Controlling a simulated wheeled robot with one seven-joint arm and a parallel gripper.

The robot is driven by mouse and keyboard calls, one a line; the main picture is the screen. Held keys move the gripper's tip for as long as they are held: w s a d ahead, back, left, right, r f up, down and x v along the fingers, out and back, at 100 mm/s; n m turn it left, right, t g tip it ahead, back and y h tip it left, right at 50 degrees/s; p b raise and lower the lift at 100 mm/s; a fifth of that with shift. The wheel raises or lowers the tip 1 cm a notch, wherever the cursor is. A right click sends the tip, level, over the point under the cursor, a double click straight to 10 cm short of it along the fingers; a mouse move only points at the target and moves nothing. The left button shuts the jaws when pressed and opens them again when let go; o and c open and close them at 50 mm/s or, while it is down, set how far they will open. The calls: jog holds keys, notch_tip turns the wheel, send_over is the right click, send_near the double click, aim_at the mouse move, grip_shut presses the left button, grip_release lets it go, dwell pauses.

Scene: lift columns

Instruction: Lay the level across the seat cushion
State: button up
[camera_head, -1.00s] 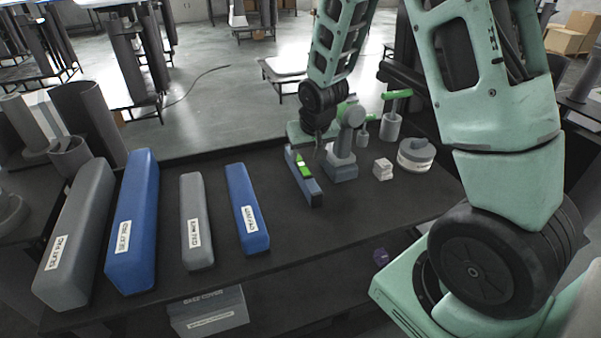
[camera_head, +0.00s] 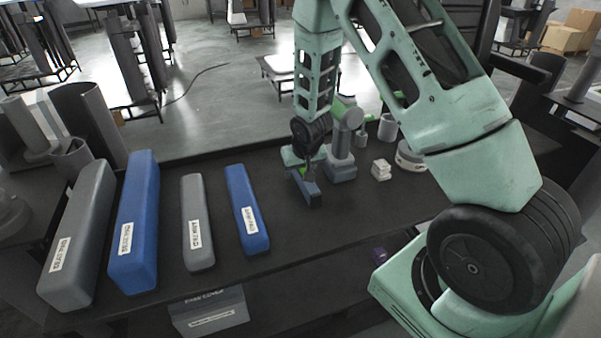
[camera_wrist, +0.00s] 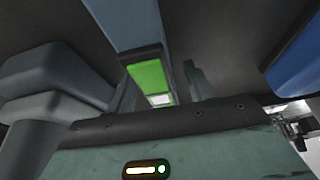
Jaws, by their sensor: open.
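The level (camera_head: 314,199) is a dark blue-grey bar lying on the black bench top, its far part hidden by my gripper. In the wrist view the level (camera_wrist: 122,25) shows its green vial section (camera_wrist: 150,75). My gripper (camera_head: 308,174) is low over the level; in the wrist view my gripper (camera_wrist: 160,88) has its fingers apart, one each side of the bar. I cannot tell whether they touch it. A large grey seat pad (camera_head: 82,225) and a large blue seat pad (camera_head: 136,215) lie at the bench's left.
A smaller grey pad (camera_head: 197,215) and a smaller blue pad (camera_head: 245,205) lie between the seat pads and the level. A grey post-like fixture (camera_head: 342,150) stands close right of my gripper. White blocks (camera_head: 381,169) and a round canister (camera_head: 408,158) are farther right.

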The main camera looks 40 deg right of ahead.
grip_shut()
jog(key=shift+r, duration=0.1)
